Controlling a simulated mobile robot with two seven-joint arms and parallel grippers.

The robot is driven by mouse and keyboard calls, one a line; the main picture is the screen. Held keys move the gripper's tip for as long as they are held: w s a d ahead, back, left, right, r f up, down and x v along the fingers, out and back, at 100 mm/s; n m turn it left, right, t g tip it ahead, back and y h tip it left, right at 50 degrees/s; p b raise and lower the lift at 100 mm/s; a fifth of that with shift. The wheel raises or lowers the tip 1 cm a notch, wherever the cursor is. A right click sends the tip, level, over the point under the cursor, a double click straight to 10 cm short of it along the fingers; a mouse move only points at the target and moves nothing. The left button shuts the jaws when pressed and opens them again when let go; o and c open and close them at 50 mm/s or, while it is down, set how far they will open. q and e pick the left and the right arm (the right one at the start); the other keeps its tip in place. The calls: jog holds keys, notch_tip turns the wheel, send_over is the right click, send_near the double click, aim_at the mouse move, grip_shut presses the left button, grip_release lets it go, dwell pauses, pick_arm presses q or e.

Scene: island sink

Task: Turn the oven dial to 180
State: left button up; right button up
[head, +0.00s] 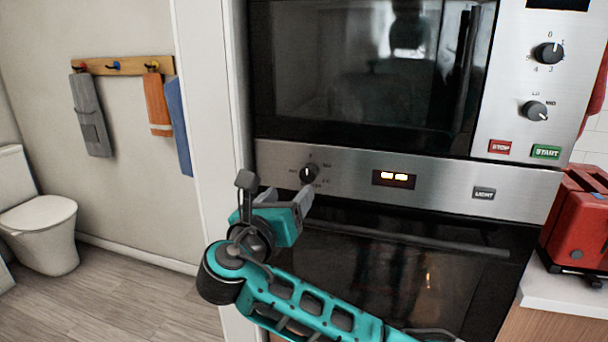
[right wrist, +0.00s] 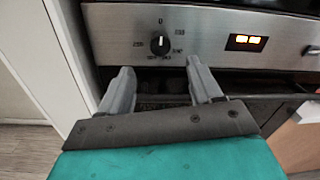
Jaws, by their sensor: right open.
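The oven dial (head: 309,173) is a small black knob on the left part of the silver oven panel (head: 440,191), with small markings around it. In the right wrist view the dial (right wrist: 160,44) shows a light pointer line, a 0 above it and blurred numbers to the sides. My right gripper (head: 300,205) is just below the dial in the head view. In the right wrist view its two grey fingers (right wrist: 160,82) are spread apart and empty, below the dial and not touching it. My left gripper is not in view.
A lit display (head: 394,180) and a LIGHT button (head: 484,194) are right of the dial. The oven door handle (head: 400,235) runs below the panel. A microwave (head: 365,75) with its own dials is above. A white cabinet side (head: 208,140) stands left.

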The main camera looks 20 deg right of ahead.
aim_at(306, 175)
jog(key=x, duration=0.9)
jog(key=shift+w, duration=0.1)
jog(key=shift+c, duration=0.4)
jog(key=c, duration=1)
jog(key=shift+o, duration=0.2)
